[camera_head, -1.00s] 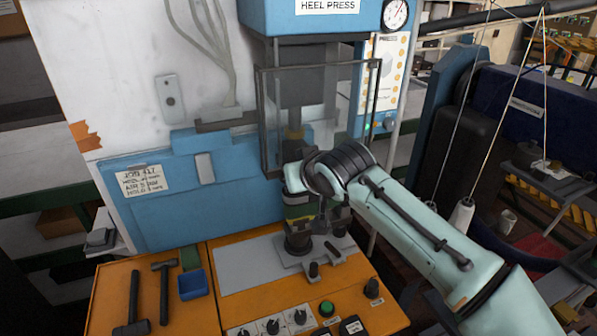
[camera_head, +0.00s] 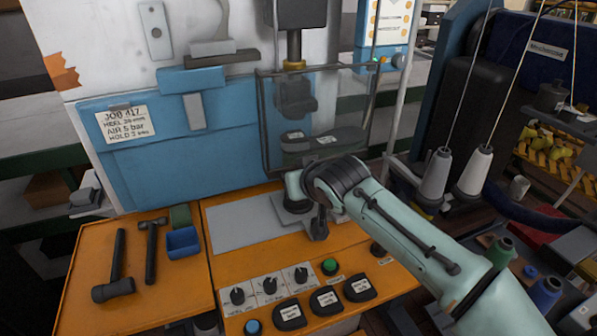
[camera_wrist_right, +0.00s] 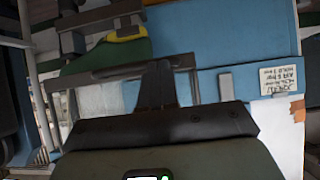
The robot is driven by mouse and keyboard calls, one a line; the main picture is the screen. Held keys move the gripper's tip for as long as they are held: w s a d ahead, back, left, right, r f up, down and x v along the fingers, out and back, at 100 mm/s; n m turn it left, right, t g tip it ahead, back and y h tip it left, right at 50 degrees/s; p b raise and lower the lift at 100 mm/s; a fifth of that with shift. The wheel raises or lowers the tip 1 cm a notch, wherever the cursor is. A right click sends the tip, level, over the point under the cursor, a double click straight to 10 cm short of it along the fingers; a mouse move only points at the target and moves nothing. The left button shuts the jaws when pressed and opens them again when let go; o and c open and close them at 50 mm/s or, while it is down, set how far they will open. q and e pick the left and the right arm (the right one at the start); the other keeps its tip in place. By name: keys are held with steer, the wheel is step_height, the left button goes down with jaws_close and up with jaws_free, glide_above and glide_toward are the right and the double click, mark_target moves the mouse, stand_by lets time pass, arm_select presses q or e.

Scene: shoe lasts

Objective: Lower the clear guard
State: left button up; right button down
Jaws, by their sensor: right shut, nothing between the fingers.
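The clear guard (camera_head: 345,105) is a see-through pane in a dark frame. It hangs in front of the press ram, its top rail below the ram's dark block and its lower edge just above the orange bench. Dark shoe-last shapes show through it. My right gripper (camera_head: 318,228) is shut and empty, pointing down in front of the guard's lower edge, partly hidden by my wrist. In the right wrist view my dark fingers (camera_wrist_right: 158,72) overlap a dark bar of the guard frame (camera_wrist_right: 110,74); whether they touch cannot be told. My left gripper is out of view.
The orange bench (camera_head: 225,275) holds knobs, a green button (camera_head: 329,266) and black labelled pads in front. Two hammers (camera_head: 115,265) and a blue tray (camera_head: 183,242) lie at left. Thread cones (camera_head: 436,175) stand at right. A blue panel (camera_head: 150,165) backs the bench.

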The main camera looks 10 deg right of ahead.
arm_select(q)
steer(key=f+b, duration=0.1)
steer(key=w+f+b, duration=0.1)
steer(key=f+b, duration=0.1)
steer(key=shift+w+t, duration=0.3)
arm_select(e)
step_height(320, 180, down, 5)
steer(key=shift+w+r, duration=0.1)
steer(key=shift+r, duration=0.2)
